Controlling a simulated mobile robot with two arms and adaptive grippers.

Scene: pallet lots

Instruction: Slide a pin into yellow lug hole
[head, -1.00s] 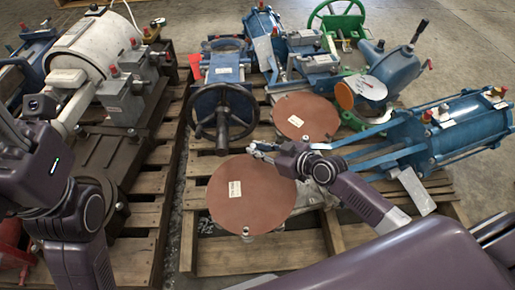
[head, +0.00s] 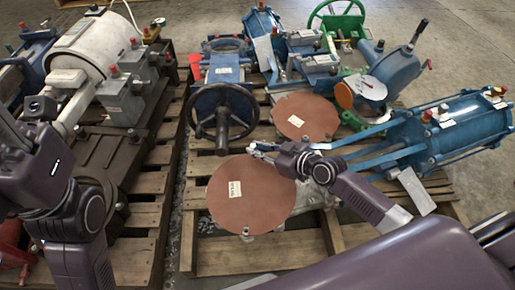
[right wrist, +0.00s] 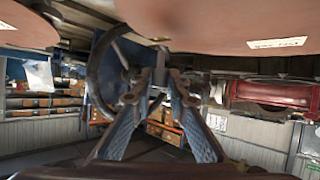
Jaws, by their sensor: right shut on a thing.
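My right gripper (head: 262,150) is over the far right part of the near brown disc with a white label (head: 226,196). In the right wrist view its two blue-grey ribbed fingers (right wrist: 158,92) come together at the tips. They are shut on a small piece that looks like the pin, but its shape is largely hidden between the tips. I cannot make out a yellow lug or its hole in either view. My left arm stands at the left of the head view; its fingers do not show.
A second brown disc (head: 305,117) lies behind the near one. A blue valve with a dark handwheel (head: 222,118) stands behind left, and a blue cylinder (head: 468,125) on the right. The pallet boards (head: 215,262) in front are bare. A white motor (head: 88,50) sits at the left.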

